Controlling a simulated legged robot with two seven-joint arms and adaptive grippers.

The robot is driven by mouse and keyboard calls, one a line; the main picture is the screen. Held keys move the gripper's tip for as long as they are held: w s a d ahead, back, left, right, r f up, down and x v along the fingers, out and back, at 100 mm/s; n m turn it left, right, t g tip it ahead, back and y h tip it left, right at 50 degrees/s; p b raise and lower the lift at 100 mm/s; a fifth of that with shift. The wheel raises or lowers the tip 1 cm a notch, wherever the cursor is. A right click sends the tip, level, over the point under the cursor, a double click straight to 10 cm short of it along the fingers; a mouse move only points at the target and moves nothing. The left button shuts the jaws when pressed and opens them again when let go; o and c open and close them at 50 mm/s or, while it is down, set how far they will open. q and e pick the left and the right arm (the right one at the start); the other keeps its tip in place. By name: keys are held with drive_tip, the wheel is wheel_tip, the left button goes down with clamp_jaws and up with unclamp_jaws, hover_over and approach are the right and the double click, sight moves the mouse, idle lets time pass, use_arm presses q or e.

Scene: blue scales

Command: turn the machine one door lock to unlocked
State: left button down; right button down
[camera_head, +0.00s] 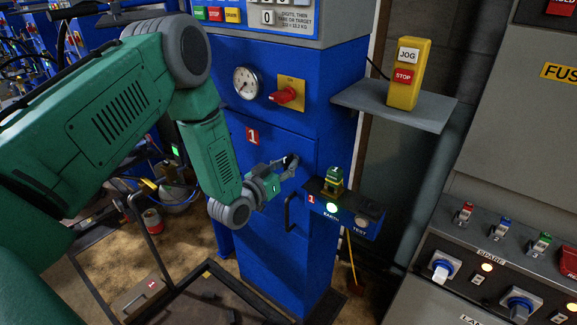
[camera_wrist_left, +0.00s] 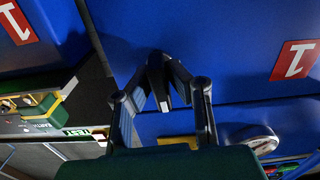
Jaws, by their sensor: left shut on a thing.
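Machine one is a blue cabinet with a door (camera_head: 255,225) marked by a red label "1" (camera_head: 252,135); the door also fills much of the left wrist view (camera_wrist_left: 225,75). My left gripper (camera_head: 289,166) is at the door's upper right part, its fingers close together at the door face. In the left wrist view my left gripper (camera_wrist_left: 166,88) is closed around a small dark piece at the door. My right gripper is not in view.
A black door handle (camera_head: 289,212) is just below my left gripper. A red switch (camera_head: 284,96) and a gauge (camera_head: 246,82) are above. A shelf holds a yellow JOG/STOP box (camera_head: 408,75).

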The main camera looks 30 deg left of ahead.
use_arm(q)
drive_tip(key=shift+w+a+r+m, duration=0.1)
drive_tip(key=shift+m, duration=0.4)
drive_tip(key=c, duration=1.6)
unclamp_jaws()
drive_tip(key=shift+o, duration=0.2)
drive_tip(key=shift+s, duration=0.35)
drive_tip(key=s+a, duration=0.1)
drive_tip(key=s, duration=1)
drive_tip(key=shift+s, duration=0.15)
